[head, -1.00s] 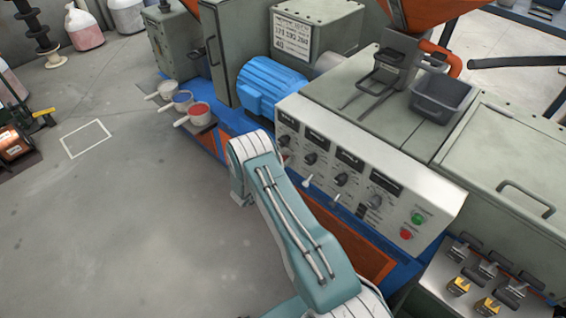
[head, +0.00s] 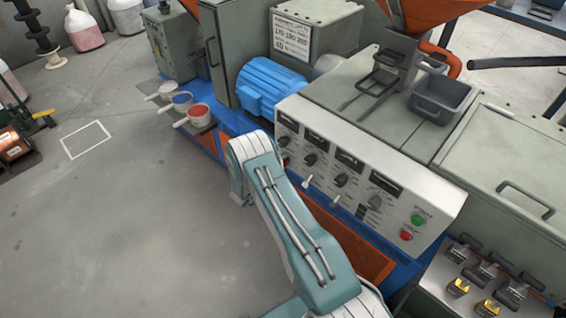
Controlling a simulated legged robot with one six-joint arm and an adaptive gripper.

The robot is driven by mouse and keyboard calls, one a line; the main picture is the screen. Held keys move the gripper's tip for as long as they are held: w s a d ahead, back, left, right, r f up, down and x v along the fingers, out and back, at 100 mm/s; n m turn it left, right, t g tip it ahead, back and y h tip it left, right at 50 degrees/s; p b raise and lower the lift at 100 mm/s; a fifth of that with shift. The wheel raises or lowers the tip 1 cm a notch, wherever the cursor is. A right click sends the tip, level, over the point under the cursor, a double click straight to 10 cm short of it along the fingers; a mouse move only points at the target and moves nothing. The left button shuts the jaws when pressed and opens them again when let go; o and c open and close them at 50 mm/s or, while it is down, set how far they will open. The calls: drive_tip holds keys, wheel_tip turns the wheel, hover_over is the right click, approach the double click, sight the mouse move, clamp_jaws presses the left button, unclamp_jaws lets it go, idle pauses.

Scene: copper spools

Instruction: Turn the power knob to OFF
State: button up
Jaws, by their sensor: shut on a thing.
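The light control panel (head: 370,178) on the front of the grey machine carries a row of black knobs (head: 341,180) under dark displays. Which of them is the power knob cannot be read at this size. A small red part (head: 285,160) shows at the panel's left, beside my bent arm. A green button (head: 418,219) and a red button (head: 406,236) sit at the panel's right end. My gripper is not visible; my arm's links cover the area in front of the panel's lower left.
A blue motor (head: 270,86) stands behind the panel's left end. A dark grey bin (head: 441,98) sits on the machine top. Several small pots, one with red contents (head: 198,115), stand at left.

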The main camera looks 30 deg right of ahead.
drive_tip(key=shift+s+f+n, duration=0.15)
drive_tip(key=shift+f+n, duration=0.1)
drive_tip(key=shift+n, duration=0.25)
drive_tip(key=o, duration=1.1)
drive_tip(key=shift+o, duration=0.2)
drive_tip(key=shift+r, duration=0.1)
drive_tip(key=shift+s+a, duration=0.1)
drive_tip(key=shift+a, duration=0.45)
drive_tip(key=v, duration=1.1)
